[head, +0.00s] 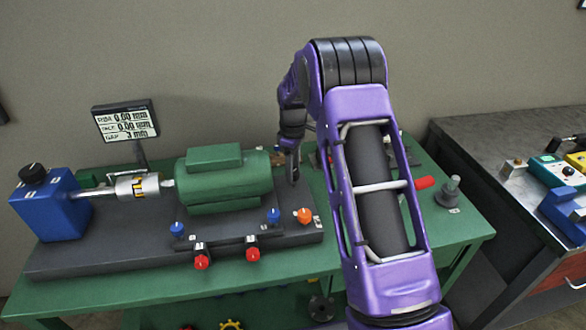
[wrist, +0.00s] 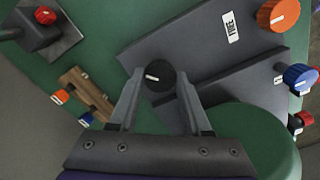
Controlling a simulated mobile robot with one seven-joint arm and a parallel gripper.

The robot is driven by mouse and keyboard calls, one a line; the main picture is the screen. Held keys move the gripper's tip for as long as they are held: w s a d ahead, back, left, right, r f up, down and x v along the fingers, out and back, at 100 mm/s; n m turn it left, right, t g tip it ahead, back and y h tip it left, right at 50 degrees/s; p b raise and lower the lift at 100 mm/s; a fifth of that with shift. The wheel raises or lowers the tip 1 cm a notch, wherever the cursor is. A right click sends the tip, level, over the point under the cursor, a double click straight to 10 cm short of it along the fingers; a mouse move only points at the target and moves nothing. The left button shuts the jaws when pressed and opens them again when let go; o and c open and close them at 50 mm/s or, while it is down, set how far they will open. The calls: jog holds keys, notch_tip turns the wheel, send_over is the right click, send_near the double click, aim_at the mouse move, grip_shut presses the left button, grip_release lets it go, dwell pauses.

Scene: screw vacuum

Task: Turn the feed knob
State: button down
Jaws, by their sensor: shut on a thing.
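A round black knob with a white mark (wrist: 160,76) stands on the grey base plate, between my fingertips in the wrist view. I cannot read a label on it, so I cannot confirm that it is the feed knob. My gripper (wrist: 160,80) is shut on this knob, one finger on each side. In the head view my gripper (head: 292,172) points down just right of the green motor housing (head: 225,180), and the knob is mostly hidden there.
An orange knob (head: 303,215), a blue knob (head: 273,216) and red knobs (head: 252,255) sit nearby on the plate's front side. A brown block (wrist: 88,95) with small knobs and a dark block with a red knob (wrist: 45,14) stand to the left in the wrist view.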

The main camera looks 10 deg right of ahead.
jog(key=m, duration=0.5)
jog(key=shift+m+p, duration=0.3)
jog(key=shift+m, duration=1.9)
jog(key=shift+c, duration=1.8)
grip_release()
jog(key=shift+r, duration=0.1)
notch_tip(320, 180, up, 17)
jog(key=p, duration=0.1)
jog(key=shift+r, duration=0.15)
